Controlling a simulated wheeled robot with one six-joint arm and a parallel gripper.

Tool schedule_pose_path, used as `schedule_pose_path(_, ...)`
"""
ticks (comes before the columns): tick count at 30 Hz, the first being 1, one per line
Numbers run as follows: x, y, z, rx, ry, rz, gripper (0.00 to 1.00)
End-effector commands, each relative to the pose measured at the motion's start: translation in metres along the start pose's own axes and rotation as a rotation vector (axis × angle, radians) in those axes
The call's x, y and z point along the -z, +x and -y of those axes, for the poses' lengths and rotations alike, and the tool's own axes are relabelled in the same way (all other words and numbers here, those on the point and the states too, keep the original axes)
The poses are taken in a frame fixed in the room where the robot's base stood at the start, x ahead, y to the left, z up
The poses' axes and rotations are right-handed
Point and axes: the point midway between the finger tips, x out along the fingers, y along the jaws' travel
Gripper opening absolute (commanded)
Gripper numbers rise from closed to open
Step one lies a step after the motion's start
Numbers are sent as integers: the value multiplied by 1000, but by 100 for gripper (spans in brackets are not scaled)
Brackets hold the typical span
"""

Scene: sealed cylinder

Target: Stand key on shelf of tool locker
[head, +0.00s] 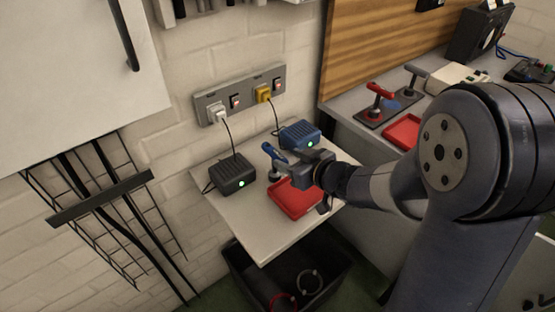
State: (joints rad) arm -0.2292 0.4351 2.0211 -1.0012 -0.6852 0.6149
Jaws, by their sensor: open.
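A blue-handled key (272,152) stands upright on a small pale wall shelf (240,222), its grey stem reaching down near the shelf surface. My gripper (290,162) is open, pointing left at the key from its right side. Whether the fingers touch the key or straddle it is too small to tell. A white cabinet with a dark handle (125,35) hangs at the upper left; I cannot tell whether it is the tool locker. A red-handled key (380,92) and a grey-handled one (412,78) stand on the bench at the right.
On the small shelf are a black box (233,174), a blue box (300,133) and a red tray (293,202). Cords run up to the wall sockets (240,95). A dark bin (262,285) stands below. Another red tray (404,132) lies on the right bench.

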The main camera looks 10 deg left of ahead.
Motion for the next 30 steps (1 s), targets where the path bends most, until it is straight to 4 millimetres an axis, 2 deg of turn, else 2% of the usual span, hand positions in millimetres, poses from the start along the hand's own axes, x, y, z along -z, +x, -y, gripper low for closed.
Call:
schedule_pose_path(3,-1,16,0,1,1,1,47)
schedule_pose_path(10,-2,32,1,0,1,0,47)
schedule_pose_path(18,-4,68,3,0,2,1,47)
schedule_pose_path(22,-4,75,2,-1,0,-1,47)
schedule_pose_path(28,-4,75,2,-2,1,-1,47)
schedule_pose_path(30,-4,75,2,-2,1,-1,43)
